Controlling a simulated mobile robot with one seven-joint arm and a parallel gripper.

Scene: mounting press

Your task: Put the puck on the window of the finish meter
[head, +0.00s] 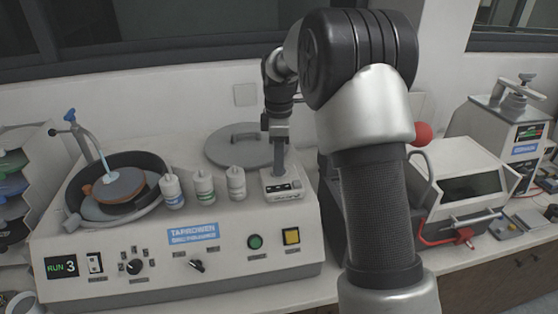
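A small white box with a dark display on its front, which looks like the finish meter (284,190), stands on top of the polishing machine, right of the bottles. My gripper (279,170) points down right over this box, at or very near its top. The fingers are small and seen from afar, so I cannot tell whether they are open or shut, or whether they hold anything. I cannot make out the puck for sure. The window of the meter is hidden under my gripper.
The polishing machine (130,261) has a round basin (153,163) with a brown disc (118,186) at left. Three bottles (204,188) stand between basin and meter. A round grey lid (232,146) lies behind. A boxy machine (470,187) with a red handle stands right.

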